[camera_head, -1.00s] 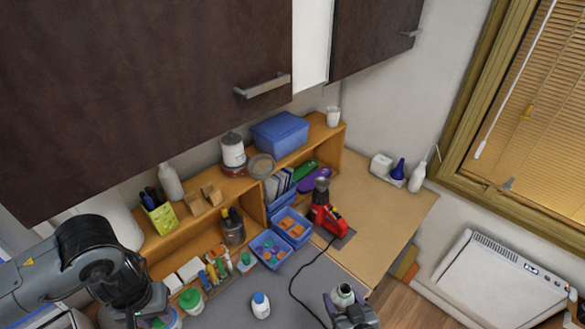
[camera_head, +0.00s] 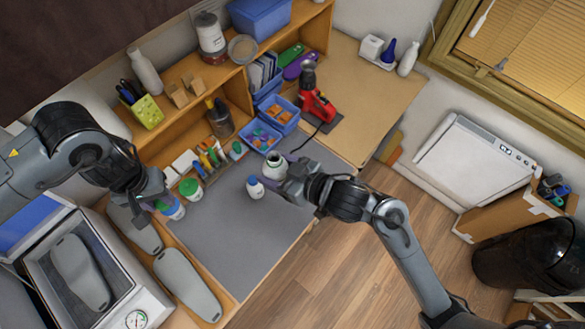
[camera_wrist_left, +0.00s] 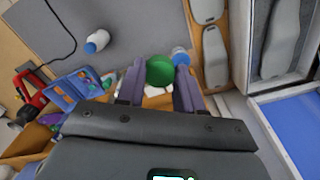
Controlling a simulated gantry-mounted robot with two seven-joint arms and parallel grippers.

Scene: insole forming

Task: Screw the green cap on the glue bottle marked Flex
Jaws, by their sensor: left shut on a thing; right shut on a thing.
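A green cap (camera_wrist_left: 160,71) sits between the two fingers of my left gripper (camera_wrist_left: 158,84), which is shut on it. In the head view my left gripper (camera_head: 160,201) is over the left end of the grey mat, with a bit of green at its tips. My right gripper (camera_head: 289,178) is shut on an uncapped bottle (camera_head: 274,161) with a pale body and dark upper part. The bottle looks nearly upright near the mat's right side. Its label is not legible. The two grippers are well apart.
A white bottle with a blue cap (camera_head: 255,187) stands on the grey mat (camera_head: 220,230) between the grippers. Blue bins (camera_head: 260,136) and a red tool (camera_head: 316,104) lie behind.

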